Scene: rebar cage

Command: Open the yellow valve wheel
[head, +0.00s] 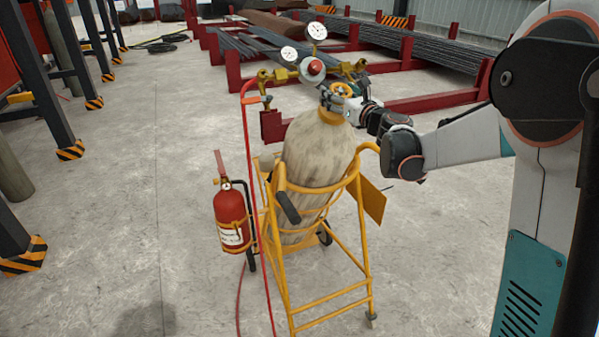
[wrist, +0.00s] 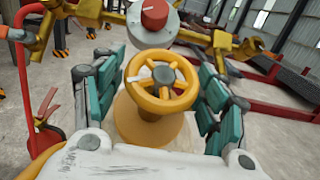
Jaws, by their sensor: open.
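The yellow valve wheel (wrist: 161,82) sits on top of a worn beige gas cylinder (head: 318,155). In the head view the wheel (head: 342,89) is small and partly covered by my gripper. My gripper (wrist: 160,85) is open, with one teal-padded finger on each side of the wheel. Gaps show between the pads and the wheel's rim, so the fingers look apart from it. In the head view my gripper (head: 340,98) reaches the cylinder top from the right.
A regulator with a red knob (wrist: 155,14) and gauges (head: 317,31) stands just behind the wheel. A yellow cart (head: 330,297) holds the cylinder, with a red extinguisher (head: 232,215) at its left. A red hose (head: 262,190) hangs down. Bare floor (head: 140,170) lies left.

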